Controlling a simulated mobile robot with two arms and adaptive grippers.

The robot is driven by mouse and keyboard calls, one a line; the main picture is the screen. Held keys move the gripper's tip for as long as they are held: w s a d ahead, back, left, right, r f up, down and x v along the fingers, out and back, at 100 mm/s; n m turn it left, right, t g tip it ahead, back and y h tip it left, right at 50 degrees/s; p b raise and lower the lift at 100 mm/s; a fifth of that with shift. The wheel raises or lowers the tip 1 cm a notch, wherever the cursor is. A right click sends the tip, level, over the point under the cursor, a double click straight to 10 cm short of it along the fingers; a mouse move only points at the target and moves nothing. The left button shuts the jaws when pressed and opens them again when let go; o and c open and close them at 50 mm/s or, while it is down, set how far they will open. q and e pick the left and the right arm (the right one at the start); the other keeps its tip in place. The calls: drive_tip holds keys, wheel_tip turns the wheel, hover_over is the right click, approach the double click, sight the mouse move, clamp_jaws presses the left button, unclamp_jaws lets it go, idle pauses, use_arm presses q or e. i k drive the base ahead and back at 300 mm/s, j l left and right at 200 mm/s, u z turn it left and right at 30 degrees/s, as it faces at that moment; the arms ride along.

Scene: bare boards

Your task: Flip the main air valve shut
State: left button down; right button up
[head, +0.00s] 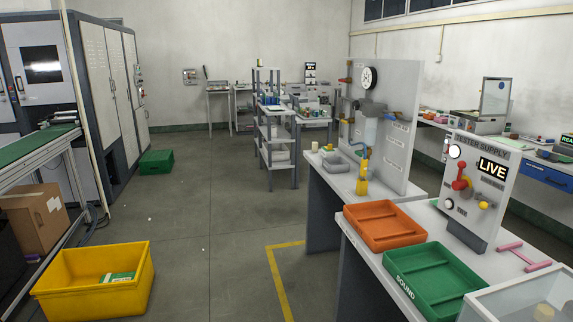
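A grey upright panel (402,150) stands on the workbench at right of centre, with a round white-faced gauge (369,77) near its top. Grey pipe fittings (371,108) sit below the gauge, with a clear bowl-like part under them. A yellow nozzle-like part (362,176) hangs lower, beside a blue piece. I cannot tell for sure which part is the main air valve, or its position. Neither of my grippers is in view.
A "TESTER SUPPLY" box (482,180) with a red lever and a lit "LIVE" sign stands on the nearer bench, by an orange tray (384,225) and a green tray (432,279). A yellow crate (95,282) is on the floor at left. The middle floor is clear.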

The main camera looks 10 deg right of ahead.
sight(393, 117)
drive_tip(key=i+z, duration=0.25)
drive_tip(key=i, duration=0.2)
drive_tip(key=i+j+z, duration=0.1)
drive_tip(key=i+z, duration=0.15)
drive_tip(key=i, duration=0.15)
drive_tip(key=i+j+z, duration=0.25)
drive_tip(key=i, duration=0.2)
drive_tip(key=i+j+z, duration=0.2)
drive_tip(key=i, duration=0.2)
drive_tip(key=i+j+z, duration=0.15)
drive_tip(key=i+z, duration=0.25)
drive_tip(key=i+j+z, duration=0.25)
drive_tip(key=z, duration=0.2)
drive_tip(key=i, duration=0.1)
